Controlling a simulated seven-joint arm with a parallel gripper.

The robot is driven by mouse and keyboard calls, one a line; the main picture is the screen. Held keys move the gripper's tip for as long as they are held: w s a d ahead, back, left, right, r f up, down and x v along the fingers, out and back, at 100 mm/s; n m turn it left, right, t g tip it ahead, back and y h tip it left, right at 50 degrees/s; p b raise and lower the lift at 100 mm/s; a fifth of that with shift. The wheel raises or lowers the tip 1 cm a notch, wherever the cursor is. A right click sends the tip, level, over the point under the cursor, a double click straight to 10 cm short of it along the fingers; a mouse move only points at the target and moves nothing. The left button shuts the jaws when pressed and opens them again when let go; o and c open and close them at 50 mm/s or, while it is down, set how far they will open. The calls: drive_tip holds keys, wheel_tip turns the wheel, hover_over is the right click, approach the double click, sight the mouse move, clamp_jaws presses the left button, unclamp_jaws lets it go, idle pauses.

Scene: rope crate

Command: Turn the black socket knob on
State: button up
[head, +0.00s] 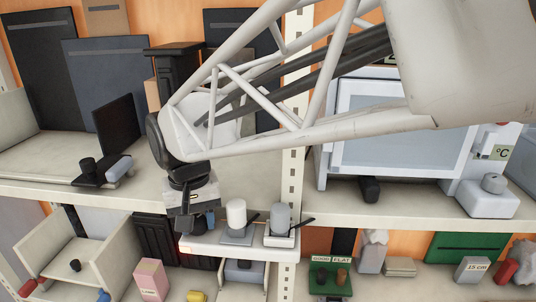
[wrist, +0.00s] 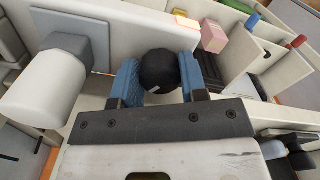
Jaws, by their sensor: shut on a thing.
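The black socket knob (wrist: 158,68) is round with a small white mark, which points to the lower left in the wrist view. It sits on the white socket strip (wrist: 125,22), which also shows in the head view (head: 225,250). My gripper (wrist: 160,80) has blue finger pads on both sides of the knob and is shut on it. In the head view my gripper (head: 197,221) is at the left end of the strip and hides the knob. A red-orange light (head: 186,249) glows at that end; it also shows in the wrist view (wrist: 186,20).
A white cylinder (head: 236,213) and a grey cylinder (head: 280,218) with black levers stand on the strip, right of my gripper. Below are a pink box (head: 150,280) and open bins. A white oven-like box (head: 390,125) is on the shelf to the right.

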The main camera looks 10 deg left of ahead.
sight(197, 218)
drive_tip(key=o, duration=0.6)
drive_tip(key=shift+o, duration=0.2)
drive_tip(key=shift+r, duration=3.95)
